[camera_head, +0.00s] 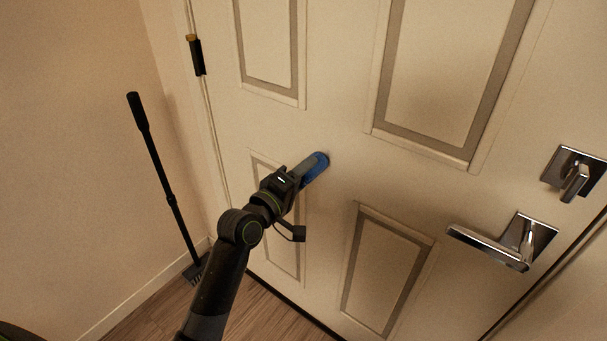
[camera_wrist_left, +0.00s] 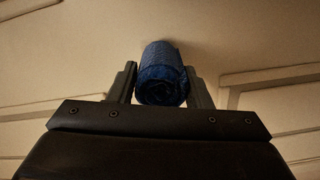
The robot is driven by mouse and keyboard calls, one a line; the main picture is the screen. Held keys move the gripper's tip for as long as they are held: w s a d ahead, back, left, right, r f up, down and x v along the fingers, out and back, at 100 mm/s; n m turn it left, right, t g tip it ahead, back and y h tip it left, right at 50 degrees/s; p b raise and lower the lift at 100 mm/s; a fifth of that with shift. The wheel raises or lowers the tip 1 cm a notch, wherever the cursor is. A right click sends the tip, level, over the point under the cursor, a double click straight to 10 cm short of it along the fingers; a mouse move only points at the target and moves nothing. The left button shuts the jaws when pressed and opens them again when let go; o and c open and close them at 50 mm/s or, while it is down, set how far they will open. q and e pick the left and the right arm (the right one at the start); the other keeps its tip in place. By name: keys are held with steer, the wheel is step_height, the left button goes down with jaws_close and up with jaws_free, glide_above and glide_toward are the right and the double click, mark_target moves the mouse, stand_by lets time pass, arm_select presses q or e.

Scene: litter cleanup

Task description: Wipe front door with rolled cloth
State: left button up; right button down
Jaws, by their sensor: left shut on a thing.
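The front door (camera_head: 345,130) is cream with raised panels and fills most of the head view; it also shows in the left wrist view (camera_wrist_left: 75,62). The rolled cloth (camera_head: 316,168) is blue and sits at the door's surface between the upper and lower panels. My left gripper (camera_head: 302,172) is shut on the cloth. In the left wrist view the cloth (camera_wrist_left: 162,75) is a dark blue roll between the two fingers, its end facing the camera. Its far end is at the door and seems to touch it. My right gripper is not in view.
A chrome lever handle (camera_head: 500,245) and a lock plate (camera_head: 573,174) are on the door's right side. A black broom (camera_head: 165,180) leans in the corner at the left. A dark hinge (camera_head: 197,57) sits on the left edge. The wood floor (camera_head: 235,310) shows below.

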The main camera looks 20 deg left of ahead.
arm_select(q)
steer(key=shift+w, duration=0.15)
steer(key=shift+w+d, duration=0.2)
steer(key=shift+w, duration=0.2)
steer(key=shift+w+d, duration=0.1)
steer(key=shift+w, duration=0.2)
stand_by(0.7)
steer(key=shift+w+a, duration=0.25)
steer(key=shift+a, duration=0.45)
steer(key=shift+s+d+p, duration=0.25)
steer(key=shift+d+p, duration=0.1)
steer(key=shift+d, duration=0.35)
steer(key=shift+s+d+p, duration=0.25)
steer(key=shift+d+p, duration=0.05)
steer(key=shift+d, duration=0.4)
steer(key=shift+a, duration=0.1)
